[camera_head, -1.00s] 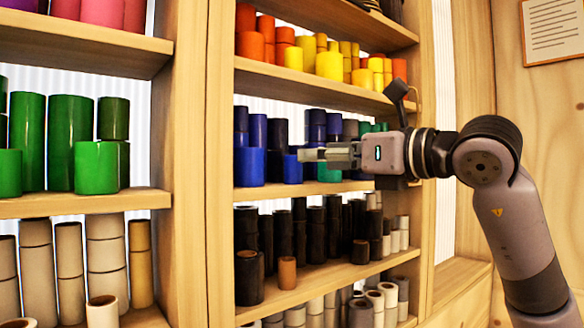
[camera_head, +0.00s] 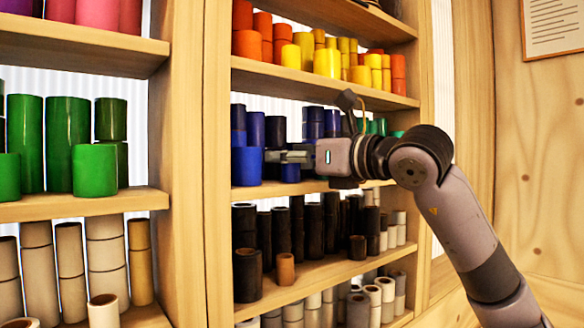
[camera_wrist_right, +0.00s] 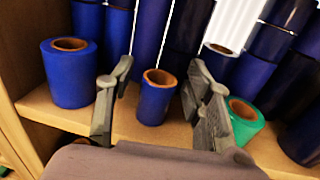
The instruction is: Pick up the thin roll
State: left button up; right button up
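A thin blue roll (camera_wrist_right: 157,98) stands upright on the shelf in the right wrist view, its brown core facing up. My right gripper (camera_wrist_right: 160,72) is open, with one finger on each side of this roll in the picture and gaps showing on both sides. In the head view my right gripper (camera_head: 278,157) reaches in from the right at the blue shelf level; a blue roll (camera_head: 290,171) shows partly behind its fingers. I cannot tell how deep the roll sits between the fingers. My left gripper is not in view.
A wider blue roll (camera_wrist_right: 70,73) stands to the left and a green roll (camera_wrist_right: 243,119) to the right. Taller blue rolls stand behind. The shelf board (camera_head: 330,186) has a free front strip. The orange and yellow shelf (camera_head: 270,70) is above.

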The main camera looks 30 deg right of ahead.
jog(key=shift+w, duration=0.15)
jog(key=c, duration=0.8)
